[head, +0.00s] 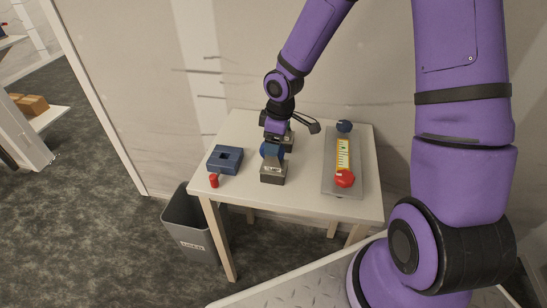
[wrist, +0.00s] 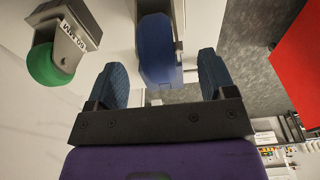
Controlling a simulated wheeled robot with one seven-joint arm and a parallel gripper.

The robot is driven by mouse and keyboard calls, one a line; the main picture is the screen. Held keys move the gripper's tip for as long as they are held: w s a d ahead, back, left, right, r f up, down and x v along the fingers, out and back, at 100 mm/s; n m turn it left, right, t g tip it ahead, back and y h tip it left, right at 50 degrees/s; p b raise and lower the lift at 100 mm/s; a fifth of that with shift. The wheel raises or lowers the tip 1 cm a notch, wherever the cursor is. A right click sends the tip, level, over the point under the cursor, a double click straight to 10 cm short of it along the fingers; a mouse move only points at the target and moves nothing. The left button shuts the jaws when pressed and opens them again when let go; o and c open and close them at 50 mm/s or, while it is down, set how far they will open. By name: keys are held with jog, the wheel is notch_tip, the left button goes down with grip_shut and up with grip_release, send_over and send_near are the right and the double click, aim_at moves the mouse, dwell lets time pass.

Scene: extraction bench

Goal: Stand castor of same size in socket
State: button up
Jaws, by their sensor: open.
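A castor with a blue wheel (head: 271,150) and a grey labelled bracket (head: 273,173) is at the middle of the table. My gripper (head: 274,142) is just behind it, partly hiding it. In the wrist view the jaws (wrist: 163,80) are open, one on each side of the blue wheel (wrist: 157,50); contact cannot be seen. A green-wheeled castor (wrist: 48,67) with a grey bracket, its label upside down and perhaps 60 MM, shows beyond the left finger. It is not visible in the head view. The dark blue socket block (head: 225,158) has a hole in its top and sits at the table's left.
A small red piece (head: 213,181) stands near the socket block. At right a grey plate (head: 330,178) bears a yellow scale strip (head: 343,153), with a blue round piece (head: 344,126) and a red one (head: 345,178) at its ends. A grey bin (head: 187,222) stands below left.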

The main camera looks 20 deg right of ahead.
aim_at(274, 159)
jog(key=shift+w+a+f, duration=0.1)
jog(key=shift+f, duration=1)
jog(key=shift+w+a+f, duration=0.1)
jog(key=shift+f, duration=1)
jog(key=c, duration=1.2)
jog(key=shift+r, duration=0.15)
